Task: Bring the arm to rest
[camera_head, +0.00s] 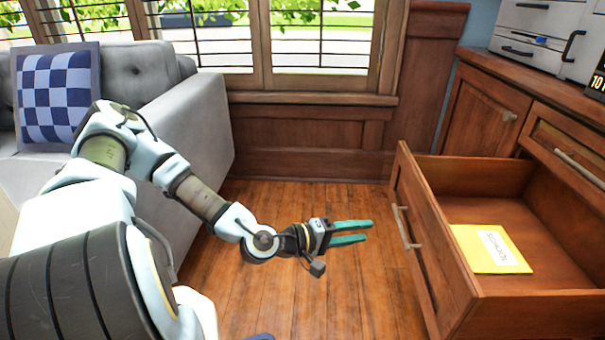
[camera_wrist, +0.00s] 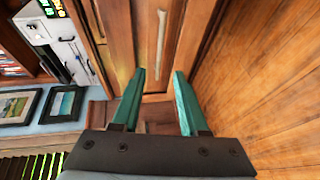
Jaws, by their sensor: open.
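My gripper (camera_head: 351,232) has two green fingers and is open and empty. In the head view my arm reaches right over the wooden floor, with the fingers pointing at the front of the open drawer (camera_head: 425,230) and a gap between them. In the wrist view the two fingers (camera_wrist: 160,75) stand apart, with the drawer front and its handle (camera_wrist: 162,40) beyond them. The drawer handle also shows in the head view (camera_head: 405,228).
A yellow labelled folder (camera_head: 490,249) lies inside the pulled-out drawer. The wooden cabinet (camera_head: 485,110) stands at right. A grey sofa (camera_head: 190,115) with a checkered cushion (camera_head: 57,98) is at left. Wood floor (camera_head: 300,290) is clear around my gripper, below the panelled window wall (camera_head: 300,150).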

